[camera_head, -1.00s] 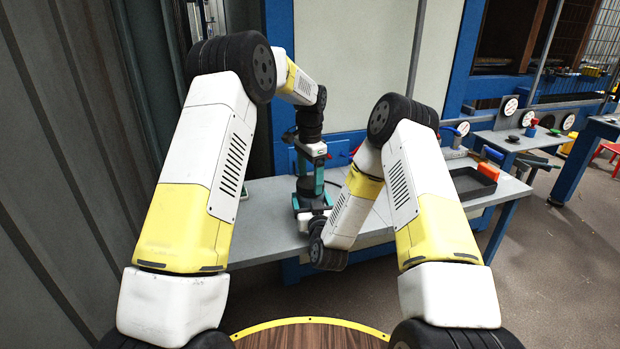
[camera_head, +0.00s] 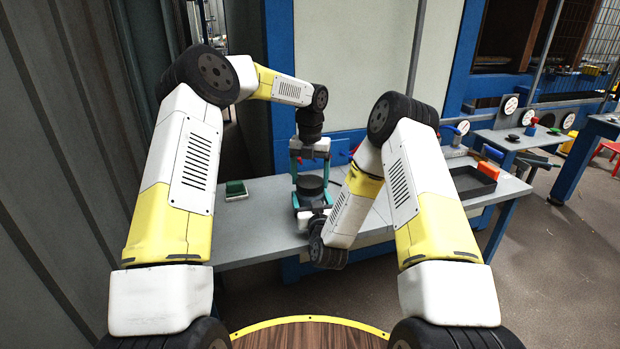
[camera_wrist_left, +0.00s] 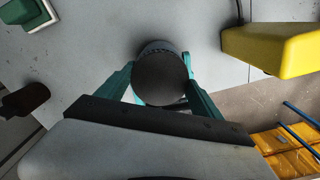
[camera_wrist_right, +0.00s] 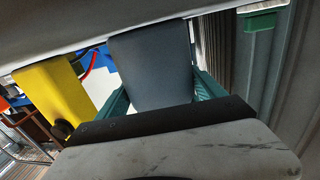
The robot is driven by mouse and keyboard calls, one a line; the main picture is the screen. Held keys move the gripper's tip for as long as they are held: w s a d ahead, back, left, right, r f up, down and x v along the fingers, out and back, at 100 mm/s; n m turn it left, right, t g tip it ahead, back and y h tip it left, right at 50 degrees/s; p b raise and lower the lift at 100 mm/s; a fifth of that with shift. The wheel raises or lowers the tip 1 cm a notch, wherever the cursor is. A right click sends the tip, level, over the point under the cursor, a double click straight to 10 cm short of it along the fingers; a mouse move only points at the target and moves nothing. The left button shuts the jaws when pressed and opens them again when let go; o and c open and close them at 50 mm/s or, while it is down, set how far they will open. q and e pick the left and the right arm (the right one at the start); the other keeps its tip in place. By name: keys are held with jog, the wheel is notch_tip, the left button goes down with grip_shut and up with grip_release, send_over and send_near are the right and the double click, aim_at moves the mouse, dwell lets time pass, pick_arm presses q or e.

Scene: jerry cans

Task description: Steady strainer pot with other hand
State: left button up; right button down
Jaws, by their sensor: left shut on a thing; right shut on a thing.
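The strainer pot, a dark grey cylinder (camera_head: 311,186), stands on the grey table in the head view, partly hidden by my grippers. My left gripper (camera_head: 311,180) reaches down from above, its teal fingers shut on either side of the pot. In the left wrist view the pot's round dark top (camera_wrist_left: 160,78) lies between those fingers. My right gripper (camera_head: 307,206) comes in low from the right and is shut on the pot. In the right wrist view the pot's dark grey side (camera_wrist_right: 152,68) fills the space between its teal fingers.
The grey table (camera_head: 262,215) has free room left of the pot. A green block (camera_head: 236,188) on a light base lies at the left. A blue-framed white panel (camera_head: 345,70) stands behind.

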pick_arm(q)
jog(key=m, duration=0.2)
jog(key=shift+m, duration=0.3)
jog(key=o, duration=1.5)
jog(key=shift+c, duration=0.2)
jog(key=shift+r, duration=2.25)
jog(key=shift+c, duration=0.4)
